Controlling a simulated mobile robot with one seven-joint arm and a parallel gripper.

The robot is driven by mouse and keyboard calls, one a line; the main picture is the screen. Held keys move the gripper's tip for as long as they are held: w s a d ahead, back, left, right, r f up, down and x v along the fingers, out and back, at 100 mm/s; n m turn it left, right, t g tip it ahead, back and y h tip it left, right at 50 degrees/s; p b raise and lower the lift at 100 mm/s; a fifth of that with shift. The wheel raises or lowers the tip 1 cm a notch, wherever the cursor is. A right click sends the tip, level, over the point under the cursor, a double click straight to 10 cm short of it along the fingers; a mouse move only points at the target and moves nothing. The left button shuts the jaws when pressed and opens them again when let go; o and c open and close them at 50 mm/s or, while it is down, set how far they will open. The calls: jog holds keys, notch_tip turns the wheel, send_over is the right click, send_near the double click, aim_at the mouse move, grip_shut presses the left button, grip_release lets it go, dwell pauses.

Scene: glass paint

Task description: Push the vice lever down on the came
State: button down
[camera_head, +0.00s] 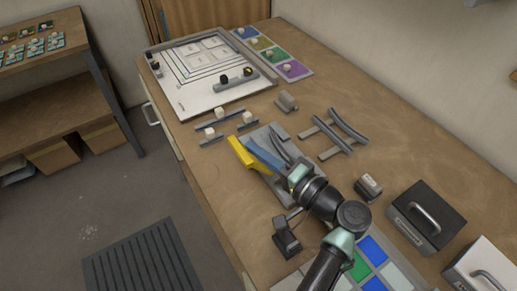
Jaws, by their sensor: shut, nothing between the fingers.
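The vice sits on a grey base plate (258,133) near the middle of the bench. A yellow bar (241,154), which looks like its lever, slants along the left side, beside a blue bar (263,156). Dark narrow strips (280,143) lie to the right of the blue bar; I cannot tell which is the came. My gripper (297,170) is over the lower right end of the vice, near the lower end of the blue bar. It is shut and empty. My wrist hides part of the plate, and I cannot tell whether the fingertips touch anything.
A grey rack (334,134) stands right of the vice. A small dark stand (286,238) is close to my arm. Two handled boxes (426,215) (488,268) and coloured glass panes (373,249) are at lower right. A drawing board (205,104) lies at the far end.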

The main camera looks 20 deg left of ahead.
jog(key=shift+s+a+f+n, duration=0.15)
jog(key=shift+s+a+n, duration=0.05)
jog(key=shift+n, duration=0.1)
jog(key=shift+s+a+f+b, duration=0.1)
jog(key=shift+s+b, duration=0.05)
jog(key=shift+b, duration=0.25)
jog(key=s+a+f+n+b, duration=0.1)
jog(key=n+b, duration=0.1)
jog(key=s+f+n+h+b, duration=0.1)
jog(key=b, duration=0.1)
jog(key=s+a+f+n+b, duration=0.1)
jog(key=f+n+b, duration=0.1)
jog(key=shift+s+a+n+t+h+b, duration=0.25)
jog(key=shift+a+n+t+h+b, duration=0.05)
jog(key=shift+a+b, duration=0.1)
jog(key=b, duration=0.1)
jog(key=f+n+b, duration=0.1)
jog(key=s+f+n+b, duration=0.1)
jog(key=shift+a+f+h+b, duration=0.1)
jog(key=shift+a+h+b, duration=0.2)
jog(key=shift+a+h, duration=0.1)
jog(key=shift+n, duration=0.3)
